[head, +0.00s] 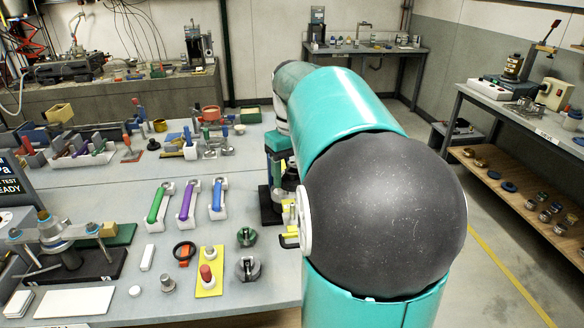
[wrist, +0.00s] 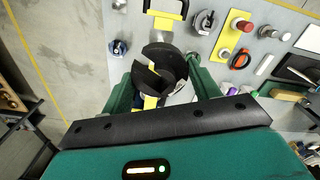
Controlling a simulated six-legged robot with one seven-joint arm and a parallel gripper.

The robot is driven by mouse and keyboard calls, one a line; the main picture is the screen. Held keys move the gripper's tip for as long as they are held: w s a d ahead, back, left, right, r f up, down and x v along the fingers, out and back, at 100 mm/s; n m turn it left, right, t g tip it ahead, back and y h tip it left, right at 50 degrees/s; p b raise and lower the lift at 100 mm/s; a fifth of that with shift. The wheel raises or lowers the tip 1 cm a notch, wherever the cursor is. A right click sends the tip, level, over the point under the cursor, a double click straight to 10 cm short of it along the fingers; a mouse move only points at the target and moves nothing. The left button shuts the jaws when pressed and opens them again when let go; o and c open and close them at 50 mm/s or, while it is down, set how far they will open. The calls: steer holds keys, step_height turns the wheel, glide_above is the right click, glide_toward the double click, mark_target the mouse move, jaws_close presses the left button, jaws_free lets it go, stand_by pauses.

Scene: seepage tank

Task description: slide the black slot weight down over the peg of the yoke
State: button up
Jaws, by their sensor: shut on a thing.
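In the wrist view my gripper (wrist: 165,88) is shut on the black slot weight (wrist: 172,62), a thick dark disc with a slot cut in from its edge. The weight sits between the two green fingers. Yellow parts show through and just below the slot; I cannot tell for sure whether they belong to the yoke. The peg cannot be made out clearly, and I cannot tell whether the weight is around it or above it. In the head view my arm covers much of this spot; yellow pieces (head: 291,241) show beside it.
A yellow plate with a red knob (head: 207,268) and a grey slotted round piece (head: 248,268) stand close by on the bench. Green, purple and blue-handled tools (head: 188,201) lie further left.

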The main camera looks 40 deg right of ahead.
steer(key=shift+f, duration=2.45)
steer(key=shift+f, duration=3)
steer(key=o, duration=1.4)
steer(key=shift+f, duration=0.1)
steer(key=shift+o, duration=0.2)
step_height(320, 180, up, 14)
